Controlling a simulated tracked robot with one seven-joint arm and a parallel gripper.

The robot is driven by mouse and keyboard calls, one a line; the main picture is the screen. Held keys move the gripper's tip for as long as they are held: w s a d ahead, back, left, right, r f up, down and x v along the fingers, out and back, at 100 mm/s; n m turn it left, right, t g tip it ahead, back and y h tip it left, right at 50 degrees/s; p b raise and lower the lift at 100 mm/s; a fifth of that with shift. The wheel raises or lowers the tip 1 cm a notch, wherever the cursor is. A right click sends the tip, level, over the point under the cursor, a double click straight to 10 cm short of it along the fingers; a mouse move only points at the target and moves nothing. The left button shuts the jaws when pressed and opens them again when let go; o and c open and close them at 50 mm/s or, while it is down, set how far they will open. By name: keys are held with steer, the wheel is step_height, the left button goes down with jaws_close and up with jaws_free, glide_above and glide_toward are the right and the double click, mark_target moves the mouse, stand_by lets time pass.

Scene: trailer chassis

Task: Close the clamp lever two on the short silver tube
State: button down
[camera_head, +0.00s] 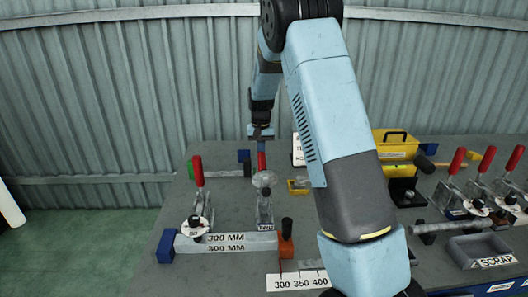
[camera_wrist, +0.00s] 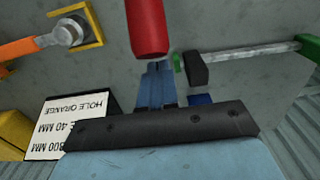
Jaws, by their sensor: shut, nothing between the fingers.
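The short silver tube (camera_head: 225,243), marked 300 MM, lies between a blue block (camera_head: 166,245) and an orange block (camera_head: 286,243). Clamp two (camera_head: 265,208) stands behind the tube's right part, its round pad raised off the tube. Its red lever handle (camera_head: 262,163) is at the back, below my gripper (camera_head: 262,137), and partly hidden. In the wrist view a red handle (camera_wrist: 147,28) reaches toward my gripper (camera_wrist: 155,72), whose blue fingers are together and empty close to its end. Whether they touch is unclear. The left clamp (camera_head: 198,205) has its red lever upright and its pad at the tube.
A sign (camera_wrist: 75,125) and a yellow frame with an orange-handled tool (camera_wrist: 70,32) lie near my gripper. A green-ended bar (camera_wrist: 250,55) is on the other side. Several red-handled clamps, a yellow toolbox (camera_head: 396,143) and a scrap tray (camera_head: 480,250) stand right.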

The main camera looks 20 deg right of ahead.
steer(key=shift+s+a, duration=0.2)
steer(key=shift+s, duration=0.85)
steer(key=shift+s+a+r, duration=0.15)
steer(key=shift+s+r, duration=0.45)
steer(key=shift+r, duration=0.1)
steer(key=shift+s+a+r, duration=0.1)
steer(key=shift+s+r, duration=0.45)
steer(key=shift+r, duration=0.15)
steer(key=shift+s+a+r, duration=0.15)
steer(key=shift+s+r, duration=0.35)
steer(key=shift+s, duration=0.25)
steer(key=shift+s+a+r, duration=0.15)
steer(key=shift+s+r, duration=0.35)
steer(key=shift+s, duration=0.25)
